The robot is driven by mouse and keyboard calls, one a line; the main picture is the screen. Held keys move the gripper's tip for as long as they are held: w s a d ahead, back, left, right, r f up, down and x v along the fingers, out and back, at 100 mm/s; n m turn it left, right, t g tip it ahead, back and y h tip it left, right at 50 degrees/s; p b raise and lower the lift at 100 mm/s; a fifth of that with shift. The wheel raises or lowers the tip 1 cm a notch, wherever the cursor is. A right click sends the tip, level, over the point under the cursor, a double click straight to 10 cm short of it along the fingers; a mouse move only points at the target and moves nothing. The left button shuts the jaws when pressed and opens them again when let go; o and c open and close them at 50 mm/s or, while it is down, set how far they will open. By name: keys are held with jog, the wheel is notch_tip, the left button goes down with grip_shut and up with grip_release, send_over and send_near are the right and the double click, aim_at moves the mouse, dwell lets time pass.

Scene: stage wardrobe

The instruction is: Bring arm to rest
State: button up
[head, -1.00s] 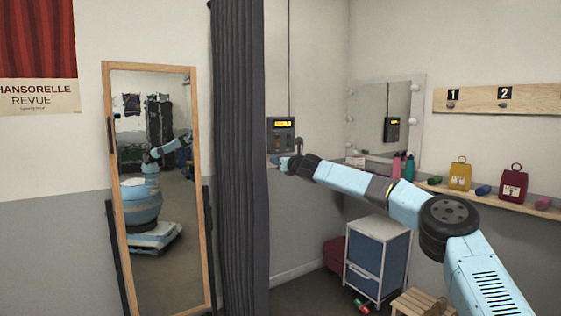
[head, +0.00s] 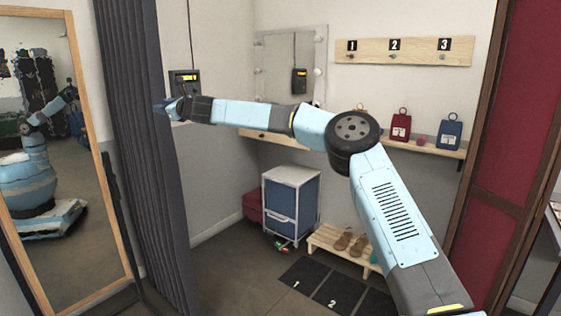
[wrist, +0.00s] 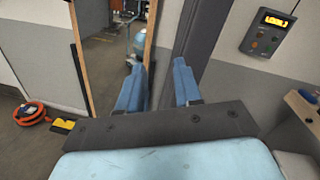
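My gripper (wrist: 157,88) shows in the wrist view with its two blue fingers spread apart and nothing between them. In the head view my arm reaches across from the lower right, and the gripper (head: 166,107) is at its far left end, in front of the dark curtain's edge. It is held up in the air, close below a wall-mounted control box (head: 185,82) with a lit yellow display. The box also shows at the upper right of the wrist view (wrist: 269,34).
A tall wood-framed mirror (head: 71,130) stands at left beside the grey curtain (head: 145,150). A shelf (head: 425,150) holds small bags. A blue drawer cabinet (head: 291,205) and a shoe bench (head: 340,251) stand below. An orange cable reel (wrist: 31,113) lies on the floor.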

jog(key=s+r+n+g, duration=0.2)
jog(key=s+n+g, duration=0.1)
jog(key=s+n, duration=0.65)
jog(key=s+d+f+n+h, duration=0.25)
jog(key=s+d+n, duration=0.3)
jog(key=s, duration=0.35)
jog(key=s+d+f+n+h, duration=0.2)
jog(key=s+d+h, duration=0.15)
jog(key=d, duration=0.85)
jog(key=s+d+f+n+t+h, duration=0.1)
jog(key=s+d+h, duration=0.25)
jog(key=d, duration=0.95)
jog(key=s+d+f+n+h, duration=0.25)
jog(key=s+d, duration=0.25)
jog(key=d, duration=0.7)
jog(key=s+d+f+h, duration=0.2)
jog(key=s+d+f, duration=0.1)
jog(key=s+d, duration=0.7)
jog(key=s+d+f+g+h, duration=0.1)
jog(key=s+d+f, duration=0.2)
jog(key=s+d, duration=0.7)
jog(key=d, duration=0.3)
jog(key=shift+d+m+h, duration=0.2)
jog(key=shift+m+h, duration=0.15)
jog(key=shift+h, duration=0.05)
jog(key=shift+w, duration=0.1)
jog(key=shift+a, duration=0.1)
